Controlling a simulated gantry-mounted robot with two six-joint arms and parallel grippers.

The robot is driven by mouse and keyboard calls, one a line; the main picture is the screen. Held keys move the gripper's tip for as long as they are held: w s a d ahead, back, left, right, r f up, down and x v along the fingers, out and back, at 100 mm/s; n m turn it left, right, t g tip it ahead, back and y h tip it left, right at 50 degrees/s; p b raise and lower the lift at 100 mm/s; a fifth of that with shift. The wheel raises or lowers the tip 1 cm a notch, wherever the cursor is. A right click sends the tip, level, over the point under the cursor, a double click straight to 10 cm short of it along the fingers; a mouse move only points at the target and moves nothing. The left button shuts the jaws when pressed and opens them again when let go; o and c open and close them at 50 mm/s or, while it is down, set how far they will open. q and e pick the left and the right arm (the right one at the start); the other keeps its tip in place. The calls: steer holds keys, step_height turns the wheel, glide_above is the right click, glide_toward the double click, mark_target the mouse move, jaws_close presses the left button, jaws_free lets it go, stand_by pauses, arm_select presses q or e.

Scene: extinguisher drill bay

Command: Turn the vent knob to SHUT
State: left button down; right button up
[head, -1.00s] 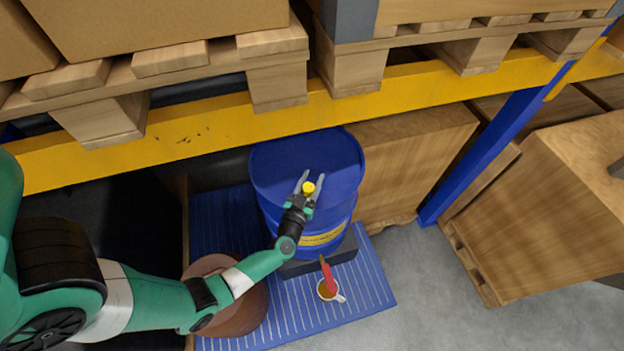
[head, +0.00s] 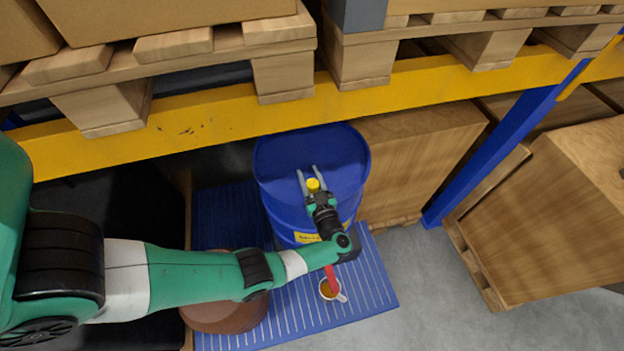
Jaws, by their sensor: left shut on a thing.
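A small yellow vent knob (head: 313,185) stands on the top of a blue drum (head: 290,160), near its front edge. My left gripper (head: 310,178) reaches in from the front and is shut on the knob, one finger on each side of it. The lettering or marks around the knob are too small to read. The right gripper is not in view.
The drum stands on a blue ribbed platform (head: 375,285). A brown round container (head: 225,317) is at left. A yellow rack beam (head: 200,125) and pallets hang over the back.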

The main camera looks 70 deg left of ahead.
arm_select(q)
steer(key=n+g+b, duration=0.1)
steer(key=g+b, duration=0.1)
steer(key=n+g+b, duration=0.2)
steer(key=s+n+g+h+b, duration=0.1)
steer(key=g+b, duration=0.1)
steer(key=b, duration=0.1)
steer(key=shift+f+g, duration=0.3)
steer(key=shift+g, duration=0.1)
steer(key=shift+s+d+r+n+g+h+b, duration=0.1)
steer(key=shift+r+n+g+h+b, duration=0.05)
steer(key=shift+n+g+b, duration=0.3)
steer(key=shift+s+r+n+g+h+b, duration=0.1)
steer(key=shift+n+g+h+b, duration=0.05)
steer(key=shift+n+g+b, duration=0.25)
steer(key=shift+c, duration=1.8)
jaws_free()
